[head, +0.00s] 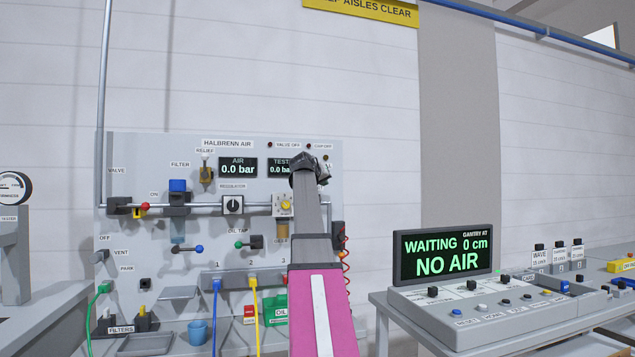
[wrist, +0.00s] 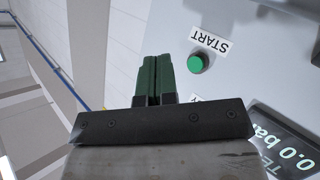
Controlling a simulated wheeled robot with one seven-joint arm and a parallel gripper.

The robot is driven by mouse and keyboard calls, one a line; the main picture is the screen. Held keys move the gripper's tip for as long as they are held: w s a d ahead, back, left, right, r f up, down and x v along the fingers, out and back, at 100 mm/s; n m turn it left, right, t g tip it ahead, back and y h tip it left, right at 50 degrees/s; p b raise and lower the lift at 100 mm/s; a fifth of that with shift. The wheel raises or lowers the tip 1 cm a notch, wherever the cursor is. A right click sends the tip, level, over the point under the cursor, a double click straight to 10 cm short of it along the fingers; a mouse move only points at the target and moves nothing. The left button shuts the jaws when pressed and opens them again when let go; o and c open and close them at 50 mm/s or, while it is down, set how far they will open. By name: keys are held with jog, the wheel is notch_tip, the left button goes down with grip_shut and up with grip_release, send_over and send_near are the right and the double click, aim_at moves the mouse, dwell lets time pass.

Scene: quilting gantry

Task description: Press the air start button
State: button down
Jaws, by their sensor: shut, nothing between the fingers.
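The green start button (wrist: 195,64) shows in the wrist view on the pale panel, just to the right of my fingertips. A START label (wrist: 210,40), upside down there, sits beside it. My gripper (wrist: 158,60) is shut and empty, its green fingers side by side. The fingers appear apart from the button; their distance from the panel is hard to tell. In the head view my gripper (head: 310,168) is in front of the upper right of the HALBRENN AIR panel (head: 130,170), and my arm hides the button there.
The air display (head: 238,167) reads 0.0 bar. A test display (head: 281,167) sits beside my gripper, and a yellow-faced knob (head: 284,205) is close to my arm. A console screen (head: 443,253) reads WAITING, NO AIR. A red coiled hose (head: 346,270) hangs right of my arm.

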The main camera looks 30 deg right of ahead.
jog(key=shift+w+d, duration=0.2)
jog(key=shift+w, duration=0.6)
jog(key=shift+w+d, duration=0.15)
jog(key=shift+w, duration=0.65)
jog(key=shift+w+d, duration=0.2)
jog(key=shift+w, duration=0.6)
jog(key=shift+w, duration=0.2)
jog(key=shift+w+d, duration=0.1)
jog(key=shift+w, duration=0.1)
jog(key=shift+w+d, duration=0.1)
jog(key=shift+w, duration=0.35)
dwell(0.8)
jog(key=shift+s, duration=0.85)
jog(key=shift+s+a, duration=0.1)
jog(key=shift+a, duration=0.1)
jog(key=shift+s+a, duration=0.2)
jog(key=shift+s, duration=0.6)
jog(key=shift+s+a, duration=0.15)
jog(key=shift+s, duration=0.6)
jog(key=shift+s+a, duration=0.2)
jog(key=shift+s, duration=0.6)
